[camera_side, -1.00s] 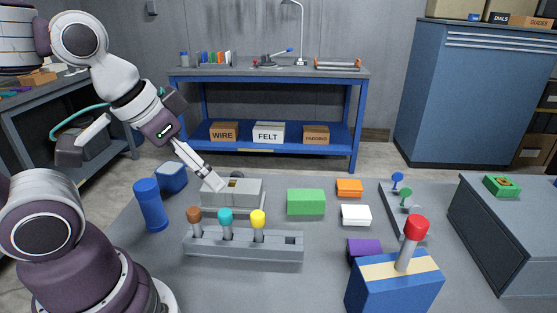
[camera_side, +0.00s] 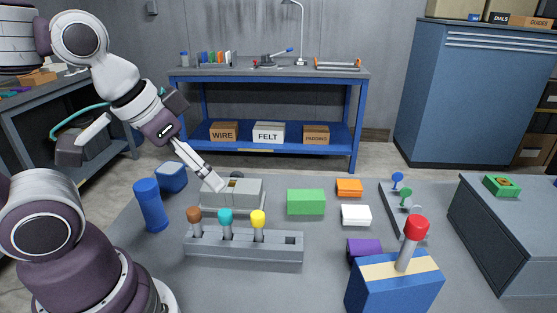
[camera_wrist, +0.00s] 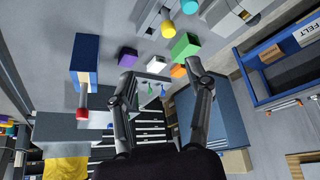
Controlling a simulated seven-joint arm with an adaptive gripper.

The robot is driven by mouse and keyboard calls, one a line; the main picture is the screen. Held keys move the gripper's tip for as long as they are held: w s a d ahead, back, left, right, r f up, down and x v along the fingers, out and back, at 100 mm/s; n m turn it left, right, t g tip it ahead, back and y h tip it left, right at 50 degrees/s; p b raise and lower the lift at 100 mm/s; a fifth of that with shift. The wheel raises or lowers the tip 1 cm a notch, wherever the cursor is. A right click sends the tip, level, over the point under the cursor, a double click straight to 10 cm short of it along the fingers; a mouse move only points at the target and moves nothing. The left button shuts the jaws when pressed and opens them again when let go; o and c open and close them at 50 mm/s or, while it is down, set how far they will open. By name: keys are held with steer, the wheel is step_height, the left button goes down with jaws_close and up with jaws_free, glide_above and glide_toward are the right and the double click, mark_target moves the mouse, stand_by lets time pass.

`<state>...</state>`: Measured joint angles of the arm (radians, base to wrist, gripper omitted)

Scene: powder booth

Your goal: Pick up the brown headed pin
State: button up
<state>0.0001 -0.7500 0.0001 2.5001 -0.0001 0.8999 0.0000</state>
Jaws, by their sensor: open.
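The brown headed pin (camera_side: 194,216) stands upright in the leftmost place of a grey rack (camera_side: 270,252) in the side view. A teal headed pin (camera_side: 225,217) and a yellow headed pin (camera_side: 258,219) stand to its right in the same rack. My gripper (camera_side: 218,185) is behind and above the rack, near a grey block, apart from the brown pin. In the wrist view my gripper (camera_wrist: 160,72) is open and empty, fingers spread. That view shows the yellow head (camera_wrist: 168,30) and teal head (camera_wrist: 189,6) at the top; the brown pin is not visible there.
A grey block with a slot (camera_side: 240,196) sits just behind the rack. A blue cylinder (camera_side: 150,206) stands left of the brown pin. Green (camera_side: 306,202), orange (camera_side: 349,187), white (camera_side: 356,215) and purple blocks lie right. A blue box with a red-headed lever (camera_side: 395,290) stands front right.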

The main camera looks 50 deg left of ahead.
steer(key=shift+c, duration=0.5)
steer(key=m+g+h, duration=0.2)
steer(key=m+g, duration=0.3)
steer(key=m, duration=1.2)
glide_above(193, 210)
steer(key=f, duration=0.6)
steer(key=shift+s+a, duration=0.2)
steer(key=shift+a, duration=0.1)
steer(key=shift+m+g, duration=0.3)
steer(key=shift+m, duration=0.2)
steer(key=f, duration=0.7)
steer(key=d+f, duration=0.1)
steer(key=f, duration=0.2)
steer(key=shift+w+f, duration=0.15)
steer(key=shift+f, duration=0.1)
jaws_close()
